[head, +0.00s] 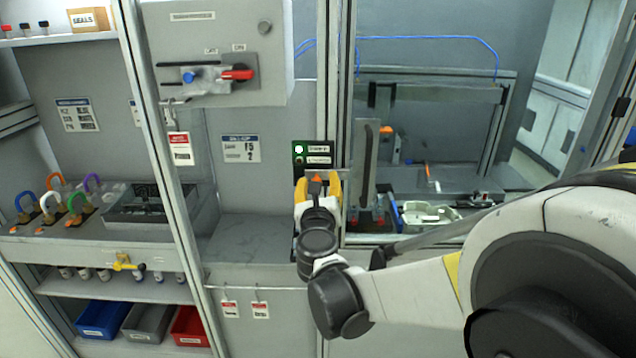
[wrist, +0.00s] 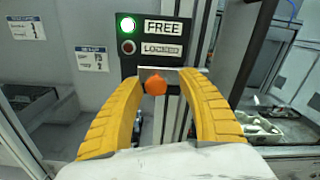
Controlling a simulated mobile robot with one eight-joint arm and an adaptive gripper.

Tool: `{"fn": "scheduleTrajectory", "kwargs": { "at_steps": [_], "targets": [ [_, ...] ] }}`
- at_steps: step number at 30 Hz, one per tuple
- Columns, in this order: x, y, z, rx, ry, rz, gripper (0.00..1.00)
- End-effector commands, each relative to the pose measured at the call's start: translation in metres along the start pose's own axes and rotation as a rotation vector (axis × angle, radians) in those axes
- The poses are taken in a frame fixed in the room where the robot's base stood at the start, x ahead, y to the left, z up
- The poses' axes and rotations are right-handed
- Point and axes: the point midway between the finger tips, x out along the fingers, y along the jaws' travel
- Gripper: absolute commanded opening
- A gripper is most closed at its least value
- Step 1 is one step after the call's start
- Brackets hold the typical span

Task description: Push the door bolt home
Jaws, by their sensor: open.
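The door bolt shows as an orange knob (wrist: 155,85) on a short grey bar in the wrist view, just below a dark sign panel (wrist: 128,62). The panel reads FREE and LOCKED; the green lamp (wrist: 127,25) beside FREE is lit and the lamp beside LOCKED (wrist: 128,47) is dark. My gripper (wrist: 159,76) is open, its yellow fingers on either side of the knob; I cannot tell whether they touch it. In the head view my gripper (head: 318,184) is in front of the frame post below the panel (head: 313,153), partly hiding the bolt.
A door panel with a long dark handle (head: 368,165) stands right of the post. Behind it is a cell with a pale tray (head: 430,215). A switch box with a red handle (head: 237,74) is up left. Coloured padlocks (head: 77,203) stand on the left shelf. Red tags (head: 230,308) hang low.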

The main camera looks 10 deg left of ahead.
Motion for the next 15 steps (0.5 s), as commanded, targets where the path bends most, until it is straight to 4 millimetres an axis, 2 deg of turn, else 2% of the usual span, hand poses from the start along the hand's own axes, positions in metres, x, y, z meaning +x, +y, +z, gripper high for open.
{"fn": "scheduleTrajectory", "kwargs": {
  "at_steps": [5, 8, 15],
  "targets": [
    [-0.009, 0.001, 0.000, 0.000, 0.000, 0.001, 0.46],
    [-0.026, 0.001, 0.001, 0.000, -0.001, 0.003, 0.46],
    [-0.081, 0.001, 0.000, 0.000, 0.000, 0.002, 0.46]
  ]
}}
